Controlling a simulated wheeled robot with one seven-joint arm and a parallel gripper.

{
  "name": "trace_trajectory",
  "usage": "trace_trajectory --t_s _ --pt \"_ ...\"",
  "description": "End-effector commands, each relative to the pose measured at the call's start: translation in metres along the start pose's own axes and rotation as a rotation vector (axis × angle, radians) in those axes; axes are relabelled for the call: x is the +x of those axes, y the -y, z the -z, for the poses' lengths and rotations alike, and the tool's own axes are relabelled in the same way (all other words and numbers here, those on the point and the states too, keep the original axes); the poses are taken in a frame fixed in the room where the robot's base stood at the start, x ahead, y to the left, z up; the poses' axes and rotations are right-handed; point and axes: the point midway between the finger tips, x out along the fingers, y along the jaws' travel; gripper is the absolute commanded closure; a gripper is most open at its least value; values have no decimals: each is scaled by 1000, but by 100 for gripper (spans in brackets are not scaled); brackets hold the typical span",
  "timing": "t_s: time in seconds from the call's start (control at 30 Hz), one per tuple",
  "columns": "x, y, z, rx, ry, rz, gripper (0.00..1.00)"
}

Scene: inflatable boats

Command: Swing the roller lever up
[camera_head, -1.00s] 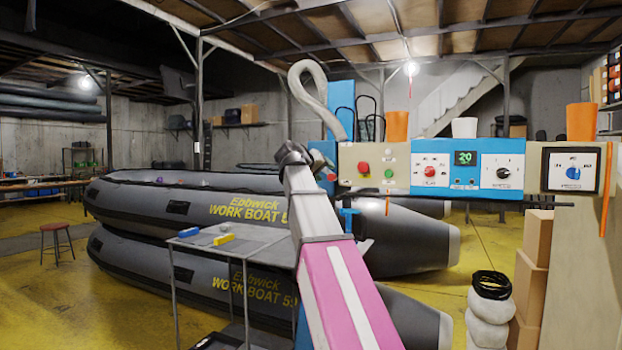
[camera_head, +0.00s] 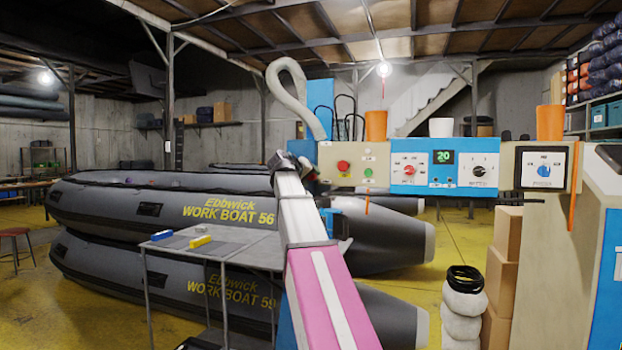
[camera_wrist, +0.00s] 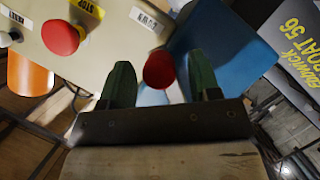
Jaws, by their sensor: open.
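The control panel (camera_head: 330,166) runs across the right half of the head view, with its cream left end beside my gripper (camera_head: 292,166). In the wrist view, my gripper (camera_wrist: 160,70) is open, with two green fingers apart. A round red knob (camera_wrist: 160,71), seemingly the roller lever's, appears between the fingertips. I cannot tell whether either finger touches it. The lever's shaft is not clear. A white label (camera_wrist: 147,19) is on the cream panel face just above the knob. In the head view my arm and gripper hide most of the lever area.
A red stop button (camera_wrist: 60,37) sits left of the knob in the wrist view. Stacked grey boats (camera_head: 160,205) and a small table (camera_head: 215,245) stand left. Cardboard boxes (camera_head: 505,260) and white sacks (camera_head: 463,312) are below the panel's right. An orange cup (camera_head: 376,124) stands on top.

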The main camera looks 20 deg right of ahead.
Motion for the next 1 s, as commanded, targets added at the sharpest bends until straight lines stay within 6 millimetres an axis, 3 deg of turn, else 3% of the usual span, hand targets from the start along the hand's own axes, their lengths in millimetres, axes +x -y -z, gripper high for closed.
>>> trace_trajectory --t_s 0.4,0.43,0.6,1.0 --pt "9 0 0 0 -1 1 43" --pt "9 0 0 0 -1 1 47" --pt "9 0 0 0 -1 1 100" --pt "9 -5 1 -54 0 -21 100"
